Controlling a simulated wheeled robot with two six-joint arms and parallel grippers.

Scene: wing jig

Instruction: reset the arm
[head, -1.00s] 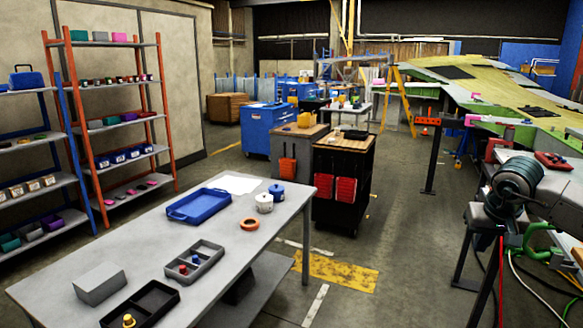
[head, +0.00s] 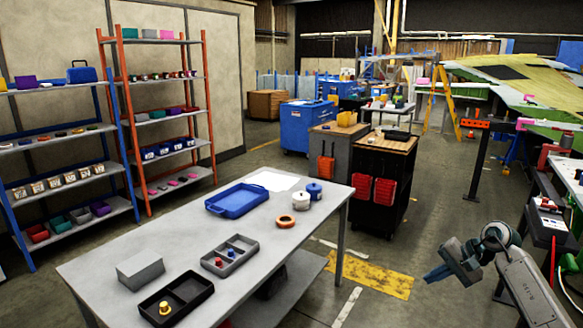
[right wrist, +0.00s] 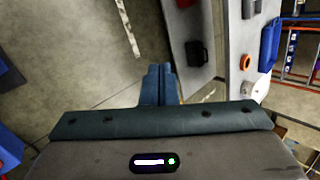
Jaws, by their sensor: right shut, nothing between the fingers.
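My right gripper (head: 438,274) is at the lower right of the head view, on my grey right arm, over the floor to the right of the grey table. It is empty. In the right wrist view its two blue fingers (right wrist: 159,84) are together, with bare floor beyond them. It is apart from the table and touches nothing. My left gripper is not in the head view.
The grey table (head: 110,262) holds a blue tray (head: 237,200), a divided grey tray (head: 252,258), a black tray (head: 190,312), a grey box (head: 140,270) and an orange ring (head: 286,221). A bench (head: 566,185) stands at the right edge. Floor between is clear.

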